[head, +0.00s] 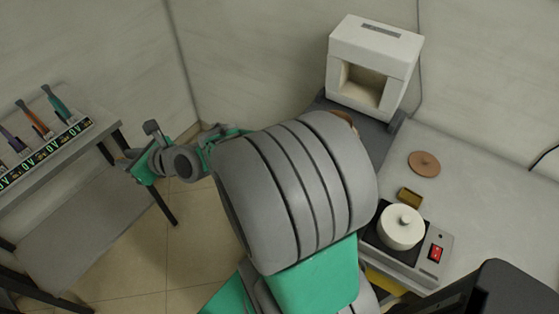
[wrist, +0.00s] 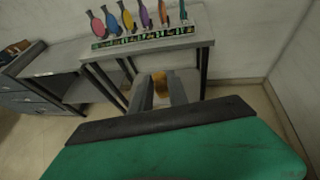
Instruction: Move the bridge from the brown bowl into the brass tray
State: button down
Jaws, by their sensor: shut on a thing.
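My gripper (wrist: 160,88) is shut on a small amber-brown piece, the bridge (wrist: 160,80), which shows between its two grey fingers in the wrist view. The bridge is partly hidden and its shape is unclear. In the head view, my gripper (head: 124,160) is at the left end of my arm, in front of the rack table and far from the right counter. A round, shallow brown dish, seemingly the brown bowl (head: 424,163), lies on that counter. A small brass-coloured box, seemingly the brass tray (head: 410,197), sits just below it.
A white machine with an opening (head: 376,62) stands at the back. A hot-plate device with a white lidded pot (head: 401,227) is by the tray. A rack of coloured paddles (wrist: 145,37) stands on the table beyond my gripper. My arm hides part of the right counter.

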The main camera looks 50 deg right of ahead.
aim_at(411, 198)
jog(key=u, duration=0.05)
jog(key=k, duration=1.7)
jog(key=z, duration=0.5)
